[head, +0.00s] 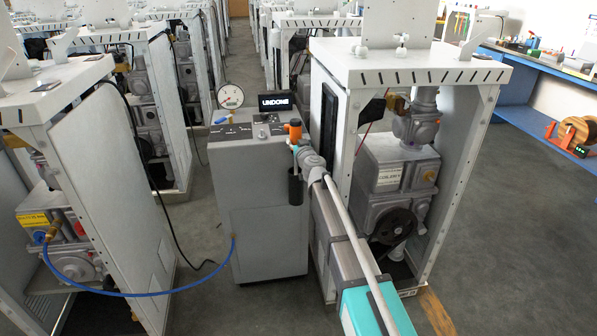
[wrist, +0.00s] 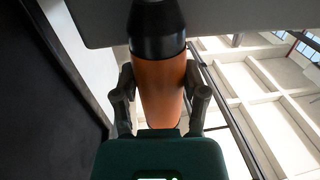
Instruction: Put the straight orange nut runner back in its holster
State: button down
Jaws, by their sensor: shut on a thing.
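The straight nut runner has an orange body (head: 294,130) and stands roughly upright at the right front corner of the grey cabinet in the head view. My gripper (head: 299,147) is beside it at the end of my arm. In the wrist view my gripper (wrist: 162,98) has one finger on each side of the orange body (wrist: 160,85), and the tool's black end (wrist: 157,30) points to the top of the picture. A dark cylinder (head: 295,187), which looks like the holster, is below the orange body against the cabinet's side. I cannot tell whether the tool is inside it.
The grey cabinet (head: 262,215) carries a round gauge (head: 230,95) and a display (head: 275,101) reading "UNDONE". White dispenser frames stand close on the right (head: 410,65) and left (head: 50,90). A blue hose (head: 130,294) runs to the cabinet. Open floor shows at the far right.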

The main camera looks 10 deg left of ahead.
aim_at(296, 164)
jog(key=shift+f+b, duration=2.2)
jog(key=shift+f, duration=0.3)
jog(key=shift+f+b, duration=2.2)
jog(key=shift+f, duration=0.15)
jog(key=shift+c, duration=0.6)
grip_release()
jog(key=shift+s, duration=0.1)
jog(key=v, duration=1.2)
